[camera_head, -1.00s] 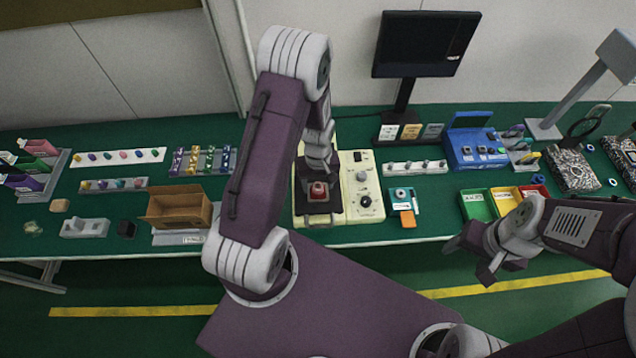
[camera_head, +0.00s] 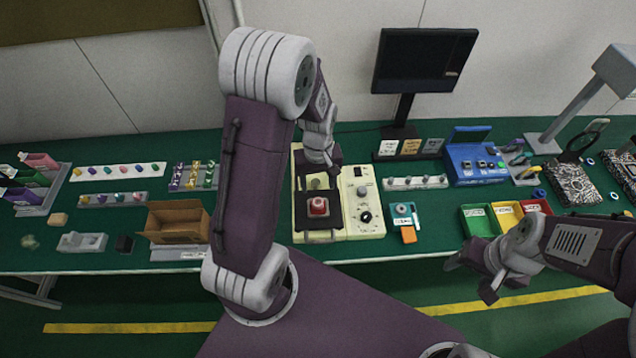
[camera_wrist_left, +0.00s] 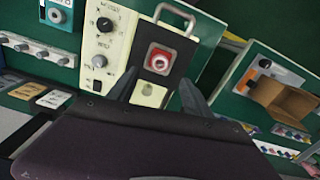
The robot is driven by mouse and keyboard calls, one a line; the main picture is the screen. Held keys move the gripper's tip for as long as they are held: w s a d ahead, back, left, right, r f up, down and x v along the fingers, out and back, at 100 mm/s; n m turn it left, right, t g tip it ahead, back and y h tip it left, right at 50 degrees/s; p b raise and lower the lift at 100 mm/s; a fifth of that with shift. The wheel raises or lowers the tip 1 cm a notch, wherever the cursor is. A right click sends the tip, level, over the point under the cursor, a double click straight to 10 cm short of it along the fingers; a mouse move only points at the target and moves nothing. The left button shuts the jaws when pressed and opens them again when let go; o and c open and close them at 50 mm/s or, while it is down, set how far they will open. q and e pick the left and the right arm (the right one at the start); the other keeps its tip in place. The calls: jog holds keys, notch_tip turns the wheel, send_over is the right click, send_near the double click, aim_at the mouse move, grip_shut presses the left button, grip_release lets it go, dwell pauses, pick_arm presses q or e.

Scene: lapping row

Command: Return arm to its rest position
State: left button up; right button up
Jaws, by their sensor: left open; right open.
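My left arm reaches over the bench from the left side of the head view. Its gripper (camera_head: 326,160) hangs over the back part of the cream lapping machine (camera_head: 365,228), partly hidden by the wrist. In the left wrist view the two gripper fingers (camera_wrist_left: 158,88) are spread apart with nothing between them. A red piece (camera_head: 318,207) with a pale centre sits on the machine's dark plate, clear of the fingers. It also shows in the left wrist view (camera_wrist_left: 160,60). My right gripper (camera_head: 470,272) is open and empty in front of the bench's front edge at the right.
An open cardboard box (camera_head: 178,222) stands left of the machine. Green, yellow and red bins (camera_head: 480,220) are near my right gripper. A monitor (camera_head: 425,60) and a blue case (camera_head: 475,163) stand behind.

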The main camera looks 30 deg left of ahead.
dwell(0.3)
pick_arm(q)
jog(key=s+d+r+m+t, duration=0.1)
jog(key=s+d+r+m, duration=0.3)
jog(key=s+m, duration=0.3)
jog(key=shift+s+d+r+m, duration=0.3)
jog(key=shift+s+d+r, duration=0.15)
jog(key=shift+s, duration=0.3)
jog(key=shift+w, duration=0.15)
dwell(1.1)
